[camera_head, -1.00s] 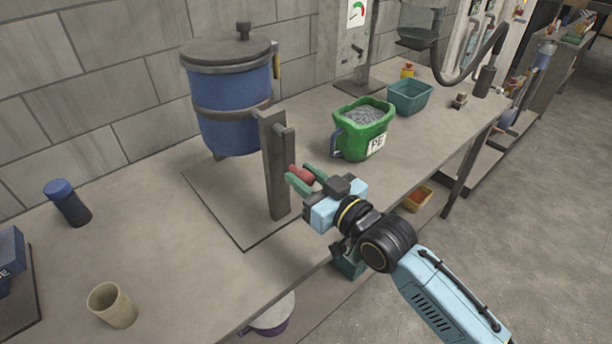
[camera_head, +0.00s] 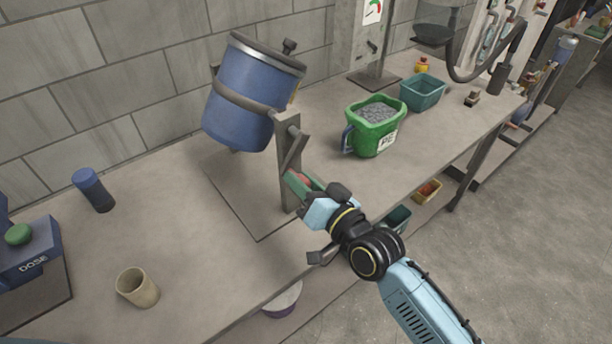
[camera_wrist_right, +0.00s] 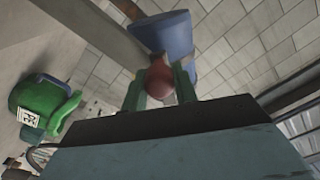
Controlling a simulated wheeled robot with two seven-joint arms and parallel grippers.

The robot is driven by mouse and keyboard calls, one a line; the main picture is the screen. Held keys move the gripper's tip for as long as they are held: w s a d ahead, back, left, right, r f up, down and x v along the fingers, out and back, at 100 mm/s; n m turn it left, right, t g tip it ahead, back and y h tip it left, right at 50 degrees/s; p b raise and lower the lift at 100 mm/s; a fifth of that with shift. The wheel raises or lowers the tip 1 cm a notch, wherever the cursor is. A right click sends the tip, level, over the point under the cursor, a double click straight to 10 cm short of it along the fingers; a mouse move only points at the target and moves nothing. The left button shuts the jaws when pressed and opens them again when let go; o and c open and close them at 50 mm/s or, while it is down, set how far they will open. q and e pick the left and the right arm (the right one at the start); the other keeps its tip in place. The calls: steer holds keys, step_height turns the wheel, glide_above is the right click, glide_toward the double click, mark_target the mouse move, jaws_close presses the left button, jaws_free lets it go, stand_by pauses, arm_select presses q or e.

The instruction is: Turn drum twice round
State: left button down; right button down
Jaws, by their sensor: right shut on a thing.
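The blue drum (camera_head: 240,106) hangs in its stand, tilted with its grey lid (camera_head: 268,52) leaning to the upper right. The stand's post (camera_head: 290,165) rises from a flat base plate on the bench. A crank arm (camera_head: 295,150) runs down from the pivot on the post to a red handle (camera_head: 304,179). My right gripper (camera_head: 302,183) is shut on the red handle at the front of the post. In the right wrist view the red knob end of the handle (camera_wrist_right: 159,79) sits between the green fingers, with the blue drum (camera_wrist_right: 165,36) behind. My left gripper is not in view.
A green PE tub of grey granules (camera_head: 374,128) and a teal bin (camera_head: 423,92) stand right of the drum. A beige cup (camera_head: 137,287), a blue-capped dark bottle (camera_head: 93,188) and a DOSE box (camera_head: 32,253) with a green button are at left. The bench front is clear.

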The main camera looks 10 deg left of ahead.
steer(key=shift+s+a, duration=0.1)
stand_by(0.3)
steer(key=c, duration=1.1)
jaws_free()
steer(key=v, duration=1.3)
steer(key=shift+s+r, duration=0.1)
